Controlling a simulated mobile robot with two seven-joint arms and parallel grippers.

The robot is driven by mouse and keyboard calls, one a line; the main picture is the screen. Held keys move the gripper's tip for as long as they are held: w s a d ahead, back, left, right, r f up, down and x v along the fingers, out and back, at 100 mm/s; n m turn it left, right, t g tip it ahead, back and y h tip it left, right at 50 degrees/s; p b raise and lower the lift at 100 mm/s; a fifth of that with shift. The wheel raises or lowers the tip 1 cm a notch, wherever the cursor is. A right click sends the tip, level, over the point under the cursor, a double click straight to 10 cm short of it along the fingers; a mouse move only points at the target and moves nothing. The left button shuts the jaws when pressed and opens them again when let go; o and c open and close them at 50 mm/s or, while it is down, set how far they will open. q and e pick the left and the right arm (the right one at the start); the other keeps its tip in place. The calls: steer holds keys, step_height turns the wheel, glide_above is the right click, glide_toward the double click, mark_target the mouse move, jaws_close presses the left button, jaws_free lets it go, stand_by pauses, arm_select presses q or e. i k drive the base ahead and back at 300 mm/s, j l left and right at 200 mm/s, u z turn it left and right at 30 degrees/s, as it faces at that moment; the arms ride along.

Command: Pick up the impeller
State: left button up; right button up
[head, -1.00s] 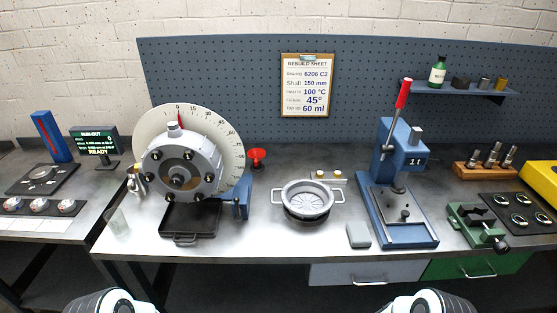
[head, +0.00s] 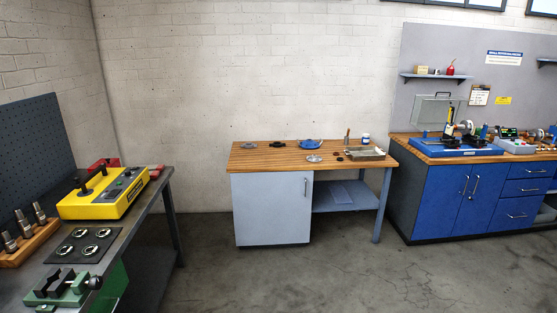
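Several small parts lie on the wooden-topped bench (head: 262,160) in the middle of the head view. They are a grey disc-like part (head: 249,145), a dark part (head: 277,144), a blue round part (head: 309,143) and a silver round part (head: 314,158) nearer the front edge. At this distance I cannot tell for sure which one is the impeller. Neither of my grippers is in view.
A grey tray (head: 366,154) and a small white jar (head: 366,138) are at the bench's right end. A blue cabinet bench (head: 430,190) stands at right. A yellow case (head: 100,195) and green vise (head: 62,287) are at left. Open floor lies between.

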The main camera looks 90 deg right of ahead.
mark_target(314, 158)
steer(key=z, duration=3.35)
steer(key=i+z, duration=0.3)
steer(key=i, duration=1.8)
steer(key=i+l+u, duration=0.1)
steer(key=i, duration=0.7)
steer(key=i+l+u, duration=0.15)
steer(key=i+u, duration=0.35)
steer(key=i+l+u, duration=0.5)
steer(key=i+j, duration=0.05)
steer(key=j, duration=0.05)
